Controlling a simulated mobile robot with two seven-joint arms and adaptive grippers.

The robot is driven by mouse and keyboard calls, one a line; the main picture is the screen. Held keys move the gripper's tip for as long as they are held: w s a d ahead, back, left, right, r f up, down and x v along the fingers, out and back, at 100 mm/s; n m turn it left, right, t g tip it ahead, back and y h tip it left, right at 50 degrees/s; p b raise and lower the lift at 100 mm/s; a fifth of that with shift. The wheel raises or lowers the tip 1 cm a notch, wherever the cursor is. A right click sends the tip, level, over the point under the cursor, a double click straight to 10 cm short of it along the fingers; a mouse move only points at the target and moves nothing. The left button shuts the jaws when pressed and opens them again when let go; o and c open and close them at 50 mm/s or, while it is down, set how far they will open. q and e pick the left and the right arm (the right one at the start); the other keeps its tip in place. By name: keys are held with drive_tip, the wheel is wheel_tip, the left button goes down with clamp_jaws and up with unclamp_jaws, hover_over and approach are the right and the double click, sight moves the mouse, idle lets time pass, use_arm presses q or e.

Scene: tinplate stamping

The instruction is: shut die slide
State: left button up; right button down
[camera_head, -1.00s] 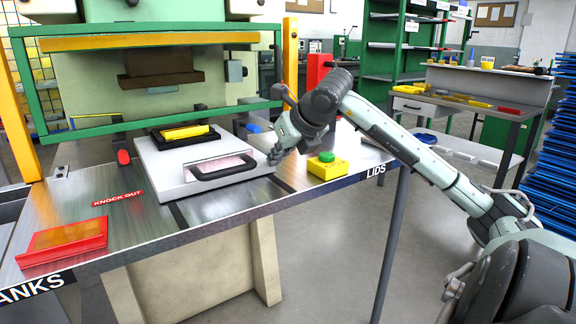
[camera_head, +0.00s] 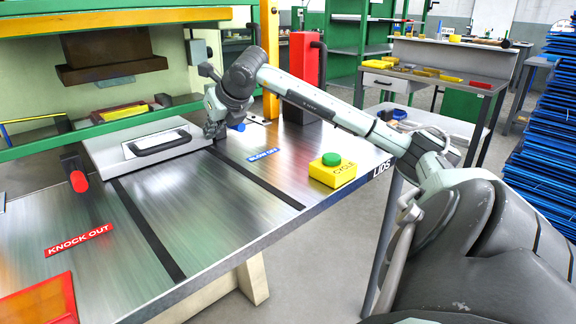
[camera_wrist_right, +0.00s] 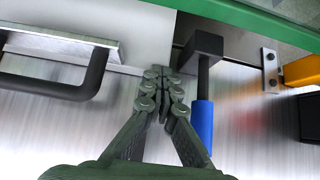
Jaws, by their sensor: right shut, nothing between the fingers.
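The die slide (camera_head: 188,142) is a light grey slab with a black bar handle (camera_head: 158,144) at its front. It lies at the back of the metal table, its rear reaching under the press's green guard bar. A yellow piece (camera_head: 122,111) shows behind that bar. My right gripper (camera_head: 212,132) is shut and empty at the slide's right front corner. In the right wrist view its closed fingertips (camera_wrist_right: 166,75) are at the edge of the slide (camera_wrist_right: 140,35), right of the handle (camera_wrist_right: 75,85); I cannot tell if they touch. My left gripper is out of view.
A red-tipped lever (camera_head: 76,178) stands left of the slide. A blue-tipped lever (camera_wrist_right: 203,125) is close to the right of my fingers. The yellow cycle button box (camera_head: 333,170) sits at the table's right edge. A red tray (camera_head: 40,300) is front left. The table middle is clear.

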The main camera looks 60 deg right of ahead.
drive_tip(key=shift+w+d+f, duration=0.1)
drive_tip(key=shift+w+f, duration=0.2)
drive_tip(key=shift+w, duration=0.15)
drive_tip(key=shift+r, duration=0.1)
drive_tip(key=shift+s+r, duration=0.15)
drive_tip(key=shift+s, duration=0.05)
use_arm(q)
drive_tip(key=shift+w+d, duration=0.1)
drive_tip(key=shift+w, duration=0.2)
use_arm(e)
drive_tip(key=v, duration=1.1)
drive_tip(key=shift+s+r, duration=0.15)
drive_tip(key=shift+r, duration=0.05)
